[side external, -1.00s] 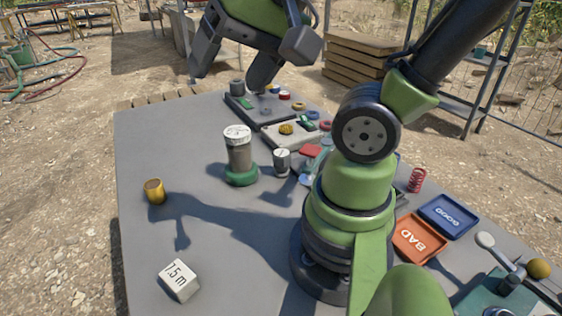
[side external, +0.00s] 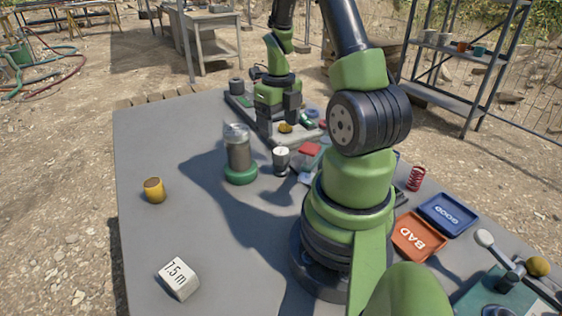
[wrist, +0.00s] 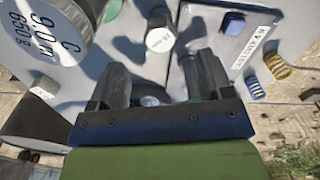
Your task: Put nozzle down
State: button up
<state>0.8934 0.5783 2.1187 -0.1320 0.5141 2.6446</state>
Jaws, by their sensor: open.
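My gripper (side external: 279,120) points down over the trays at the far end of the table. In the wrist view its two dark fingers (wrist: 160,78) stand apart, with a small grey rounded piece (wrist: 150,101) showing low between them; I cannot tell whether it is the nozzle. A yellow knobbed piece (side external: 285,128) sits on the pale tray (side external: 299,138) just beyond the fingers in the side view. A brass-coloured cylinder (side external: 154,190) stands alone at the table's left. I cannot tell for sure which piece is the nozzle.
A clear cylinder on a green base (side external: 240,176) and a small white-topped cup (side external: 281,161) stand near my gripper. Blue GOOD (side external: 447,215) and orange BAD (side external: 418,238) trays are at right. The left table is mostly clear.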

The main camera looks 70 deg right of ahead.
aim_at(279, 150)
notch_tip(279, 150, down, 9)
jog(key=shift+a, duration=0.1)
dwell(0.4)
jog(key=c, duration=1.1)
jog(key=shift+r, duration=0.15)
